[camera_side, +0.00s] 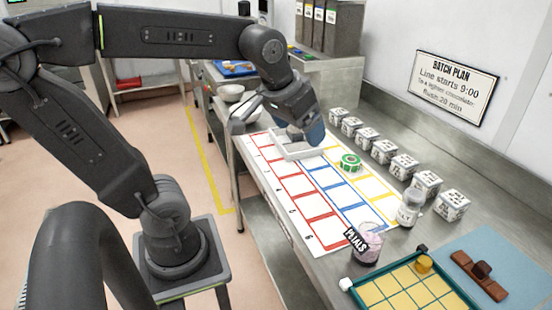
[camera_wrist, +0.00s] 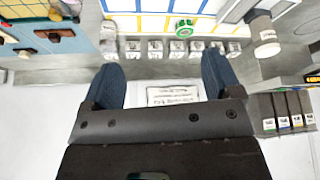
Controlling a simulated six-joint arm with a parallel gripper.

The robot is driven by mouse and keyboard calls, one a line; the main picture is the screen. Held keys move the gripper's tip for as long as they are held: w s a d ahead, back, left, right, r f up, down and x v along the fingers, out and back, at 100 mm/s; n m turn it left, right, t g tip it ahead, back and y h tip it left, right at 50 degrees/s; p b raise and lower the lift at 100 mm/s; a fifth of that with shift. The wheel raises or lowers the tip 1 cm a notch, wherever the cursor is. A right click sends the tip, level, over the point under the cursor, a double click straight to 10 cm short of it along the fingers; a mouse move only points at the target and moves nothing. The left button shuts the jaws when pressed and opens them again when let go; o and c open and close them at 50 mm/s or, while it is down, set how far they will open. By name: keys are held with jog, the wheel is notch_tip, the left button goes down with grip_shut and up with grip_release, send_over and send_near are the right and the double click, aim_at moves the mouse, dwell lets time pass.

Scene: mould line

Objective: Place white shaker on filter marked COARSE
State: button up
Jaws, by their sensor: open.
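A whitish, see-through shaker-like bottle (camera_side: 410,207) stands upright beside the grid mat, near the row of cubes, in the side view. A white cylinder (camera_wrist: 266,42) stands at the right in the wrist view; I cannot tell whether it is the same thing. The cubes (camera_side: 404,166) carry dark print too small to read, and I cannot make out a filter marked COARSE. My gripper (camera_side: 304,136) is over the far end of the mat, by a white tray (camera_side: 283,153), away from the bottle. In the wrist view, my gripper (camera_wrist: 160,78) is open and empty.
The grid mat (camera_side: 290,205) has red, blue and yellow squares. A green round piece (camera_side: 350,162) lies on it. A jar labelled PETALS (camera_side: 366,246), a yellow grid board (camera_side: 415,285) and a brown block (camera_side: 480,272) are at the near end. Binders (camera_side: 330,25) stand at the back.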

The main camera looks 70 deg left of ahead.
jog(key=s+d+f+m+h, duration=0.1)
jog(key=s+d+f+m, duration=0.2)
jog(key=s+d, duration=0.2)
jog(key=shift+s+f+t, duration=0.2)
jog(key=shift+s+t, duration=0.1)
jog(key=shift+s, duration=0.65)
